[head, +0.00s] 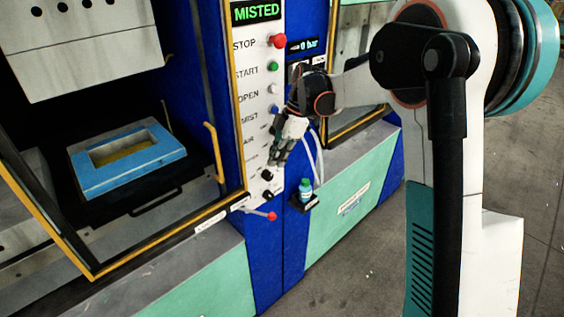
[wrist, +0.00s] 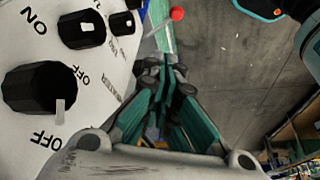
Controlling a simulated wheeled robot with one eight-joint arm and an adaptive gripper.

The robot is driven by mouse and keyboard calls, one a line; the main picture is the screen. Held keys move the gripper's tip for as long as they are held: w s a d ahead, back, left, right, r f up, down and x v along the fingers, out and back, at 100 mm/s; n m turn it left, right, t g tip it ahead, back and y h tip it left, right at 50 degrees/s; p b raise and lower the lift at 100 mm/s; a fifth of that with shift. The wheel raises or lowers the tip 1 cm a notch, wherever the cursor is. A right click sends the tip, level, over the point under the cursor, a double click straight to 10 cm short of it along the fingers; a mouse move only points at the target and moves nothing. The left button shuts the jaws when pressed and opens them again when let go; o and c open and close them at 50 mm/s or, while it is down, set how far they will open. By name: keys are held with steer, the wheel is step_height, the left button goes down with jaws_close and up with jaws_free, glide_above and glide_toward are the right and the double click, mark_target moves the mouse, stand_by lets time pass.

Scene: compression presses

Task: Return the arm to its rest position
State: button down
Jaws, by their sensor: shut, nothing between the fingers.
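My gripper (head: 279,148) hangs at the end of my arm (head: 440,60), close in front of the press's white control panel (head: 258,100). In the wrist view the gripper's teal-and-black fingers (wrist: 166,85) come together at their tips with nothing between them. The arm is stretched out from the right toward the panel. Part of the panel's lower knobs and labels is hidden behind the gripper in the head view.
The panel carries a red stop button (head: 277,41), other buttons and black knobs (wrist: 38,88). A small bottle (head: 305,188) stands on a ledge below. The left press holds a blue-framed mould (head: 128,158). Open floor (head: 350,270) lies to the right.

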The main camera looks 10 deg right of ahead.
steer(key=shift+r, duration=0.1)
stand_by(0.3)
steer(key=s+d+r+m+t+h+b, duration=0.1)
steer(key=s+r+m+t+b, duration=0.15)
steer(key=s+m, duration=0.4)
steer(key=s+d+r+m+t+h+b, duration=0.1)
steer(key=s+m+b, duration=0.25)
steer(key=s, duration=0.55)
steer(key=s+d+f+m+t+h+b, duration=0.1)
steer(key=s+f+m+t+b, duration=0.1)
steer(key=s+f+m, duration=0.2)
steer(key=s+d+f+m+t+h+b, duration=0.1)
steer(key=s+d+f+m+t+b, duration=0.1)
steer(key=s, duration=0.9)
step_height(320, 180, down, 3)
steer(key=m+b, duration=0.1)
steer(key=m, duration=0.2)
steer(key=shift+d+r+b, duration=0.2)
steer(key=shift+d+b, duration=0.05)
steer(key=shift+b, duration=0.05)
